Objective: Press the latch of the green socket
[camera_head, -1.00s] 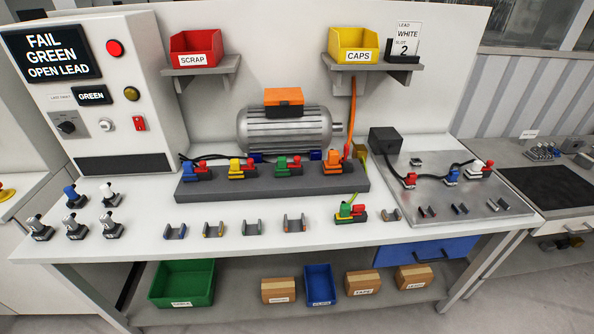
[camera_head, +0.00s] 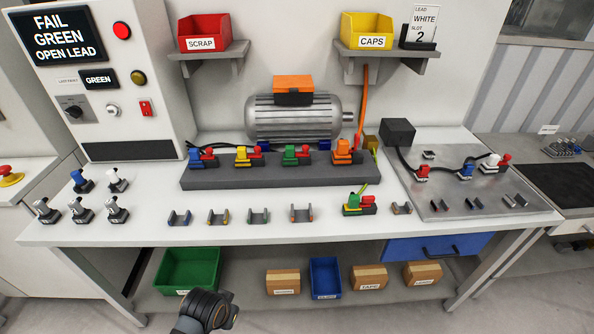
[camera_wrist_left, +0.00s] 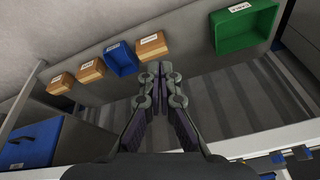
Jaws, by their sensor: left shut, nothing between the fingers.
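On the dark grey rail, a green socket (camera_head: 291,155) with a red part beside it stands between the yellow socket (camera_head: 243,156) and the orange socket (camera_head: 343,151). Another green piece (camera_head: 353,203) with a red part lies on the bench in front of the rail's right end, with a thin yellow-green lead rising from it. My left gripper (camera_wrist_left: 160,70) is shut and empty in the left wrist view, with the lower shelf behind it. In the head view only a dark part of my left arm shows at the bottom edge. My right gripper is out of view.
The grey rail (camera_head: 225,181) crosses the bench below the motor (camera_head: 293,121). Small grey clips (camera_head: 259,216) sit in front of it. Grey-based switches (camera_head: 80,213) stand at left, and a metal plate (camera_head: 432,207) lies at right. The bench's front strip is clear.

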